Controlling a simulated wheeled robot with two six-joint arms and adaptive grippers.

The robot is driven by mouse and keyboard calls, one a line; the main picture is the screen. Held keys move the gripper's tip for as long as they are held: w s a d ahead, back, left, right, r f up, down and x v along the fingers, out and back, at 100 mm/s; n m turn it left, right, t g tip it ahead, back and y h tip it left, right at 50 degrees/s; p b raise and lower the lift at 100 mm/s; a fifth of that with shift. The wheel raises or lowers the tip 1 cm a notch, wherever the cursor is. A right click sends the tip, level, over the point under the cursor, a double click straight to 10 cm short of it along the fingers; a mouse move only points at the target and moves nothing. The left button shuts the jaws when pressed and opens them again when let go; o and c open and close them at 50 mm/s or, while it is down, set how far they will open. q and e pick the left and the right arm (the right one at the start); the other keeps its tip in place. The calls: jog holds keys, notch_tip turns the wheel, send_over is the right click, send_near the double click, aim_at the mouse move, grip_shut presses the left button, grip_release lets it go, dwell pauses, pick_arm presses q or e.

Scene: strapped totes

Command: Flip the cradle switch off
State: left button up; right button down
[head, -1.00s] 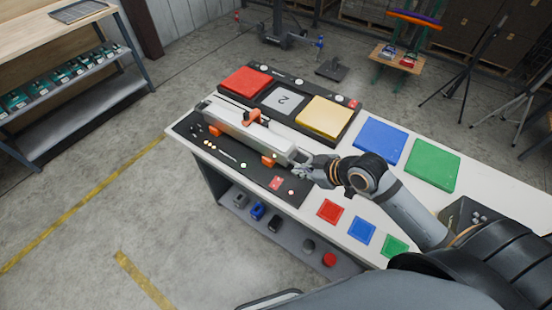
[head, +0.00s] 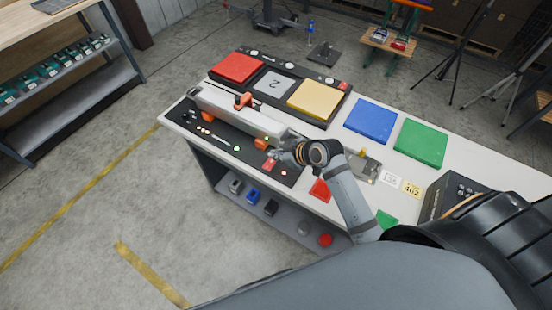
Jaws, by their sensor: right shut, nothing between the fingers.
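The cradle is a black panel (head: 222,141) at the left end of the white bench, with a long pale grey bar (head: 238,116) lying along it in orange clamps (head: 243,100). Small lit lamps (head: 205,131) dot its front strip. At its right end is a small red plate (head: 269,164), which looks like the switch area, with a red lamp (head: 284,173) beside it. The switch lever and its position are too small to tell. My right gripper (head: 280,154) is shut and empty, close to the red plate; contact cannot be told. My left gripper is out of view.
Behind the cradle is a black tray (head: 320,123) with red, grey and yellow blocks. Blue (head: 371,121) and green (head: 420,143) pads lie to the right. A red square (head: 320,190) lies near my arm. A black box (head: 452,193) stands at the right end.

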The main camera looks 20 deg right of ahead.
aim_at(271, 161)
jog(key=f, duration=0.3)
jog(key=shift+w+f+p, duration=0.25)
jog(key=shift+f+p, duration=0.05)
jog(key=shift+d+f, duration=0.1)
jog(key=shift+f, duration=0.3)
jog(key=shift+w+f, duration=0.1)
jog(key=shift+f, duration=0.2)
jog(key=shift+d, duration=0.1)
